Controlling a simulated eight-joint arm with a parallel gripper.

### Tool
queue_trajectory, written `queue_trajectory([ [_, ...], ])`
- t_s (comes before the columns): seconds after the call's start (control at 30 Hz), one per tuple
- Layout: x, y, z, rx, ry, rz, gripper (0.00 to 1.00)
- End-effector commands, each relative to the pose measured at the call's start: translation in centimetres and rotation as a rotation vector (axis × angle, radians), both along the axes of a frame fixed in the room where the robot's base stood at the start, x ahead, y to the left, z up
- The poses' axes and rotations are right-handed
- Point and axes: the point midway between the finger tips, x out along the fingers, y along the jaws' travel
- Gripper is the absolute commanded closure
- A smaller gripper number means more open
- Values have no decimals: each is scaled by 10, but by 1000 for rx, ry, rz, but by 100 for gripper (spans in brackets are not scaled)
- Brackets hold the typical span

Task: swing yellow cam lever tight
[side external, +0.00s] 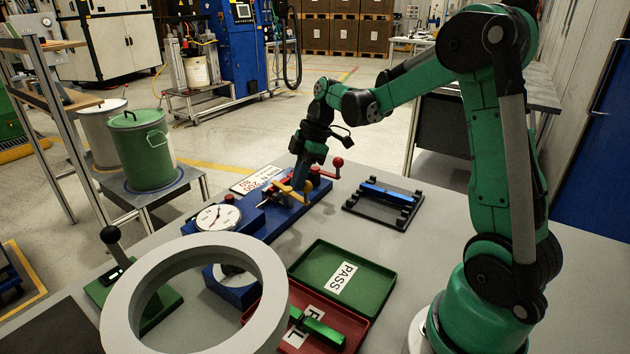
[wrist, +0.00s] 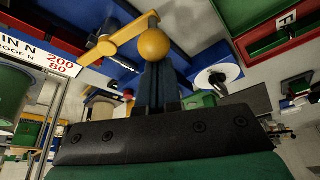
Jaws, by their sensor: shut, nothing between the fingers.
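The yellow cam lever (side external: 287,189) sits on the blue fixture (side external: 285,219) on the grey table. In the wrist view the lever (wrist: 118,43) runs as a flat bar to a yellow ball end (wrist: 153,46). My gripper (side external: 299,187) points down at the lever from above. In the wrist view its dark fingers (wrist: 157,76) are together, right by the yellow ball, with nothing held between them. The ball hides the fingertips, so I cannot tell whether they touch it.
A red ball-ended handle (side external: 338,163) stands just right of my gripper. A white dial gauge (side external: 217,218) is on the left. A black rack with a blue bar (side external: 386,193), a green PASS tray (side external: 341,279) and a red tray (side external: 262,309) lie nearby. A large grey ring (side external: 120,311) stands in front.

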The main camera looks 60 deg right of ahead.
Motion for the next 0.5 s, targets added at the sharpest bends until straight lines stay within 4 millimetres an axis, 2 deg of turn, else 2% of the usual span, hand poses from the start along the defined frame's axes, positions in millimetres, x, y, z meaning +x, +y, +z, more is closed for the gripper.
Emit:
queue_trajectory([
  [0.5,-4,-9,0,-1,1,-3,100],
])
